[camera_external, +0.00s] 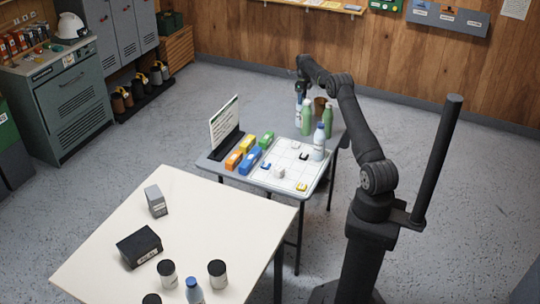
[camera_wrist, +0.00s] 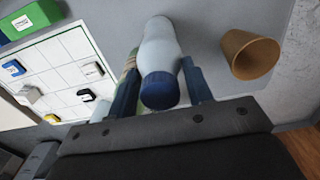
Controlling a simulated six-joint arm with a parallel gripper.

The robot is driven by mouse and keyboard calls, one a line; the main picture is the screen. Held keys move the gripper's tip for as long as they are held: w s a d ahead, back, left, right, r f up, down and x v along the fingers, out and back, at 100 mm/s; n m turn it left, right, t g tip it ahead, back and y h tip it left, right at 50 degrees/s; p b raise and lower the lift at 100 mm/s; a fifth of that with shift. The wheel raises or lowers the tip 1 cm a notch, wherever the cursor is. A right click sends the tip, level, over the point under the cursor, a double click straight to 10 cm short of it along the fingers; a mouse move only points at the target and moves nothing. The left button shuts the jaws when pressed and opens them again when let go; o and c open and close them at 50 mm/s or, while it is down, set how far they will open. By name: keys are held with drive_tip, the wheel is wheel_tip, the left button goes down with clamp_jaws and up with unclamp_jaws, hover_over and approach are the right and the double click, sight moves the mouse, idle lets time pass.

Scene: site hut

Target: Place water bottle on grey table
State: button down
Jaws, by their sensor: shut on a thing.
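My gripper (camera_external: 301,93) is at the far end of the grey table (camera_external: 285,104), with its fingers pointing down. In the wrist view its two fingers (camera_wrist: 160,88) are shut on a pale water bottle (camera_wrist: 160,45) with a dark blue cap, one finger on each side near the cap. In the external view the held bottle (camera_external: 298,114) shows only in part below the fingers, beside a green bottle. The bottle is over the grey tabletop (camera_wrist: 205,30); I cannot tell whether its base touches it.
A brown cup (camera_wrist: 248,54) stands right of the bottle in the wrist view. Green bottles (camera_external: 307,117), another white blue-capped bottle (camera_external: 319,142), a white grid board (camera_external: 290,165) and coloured blocks (camera_external: 248,158) crowd the grey table. A cream table (camera_external: 210,235) with several containers is in front.

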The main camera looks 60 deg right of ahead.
drive_tip(key=c, duration=0.7)
unclamp_jaws()
drive_tip(key=shift+f, duration=0.15)
wheel_tip(320, 180, up, 12)
drive_tip(key=shift+r, duration=0.15)
wheel_tip(320, 180, down, 12)
drive_tip(key=shift+r, duration=1.85)
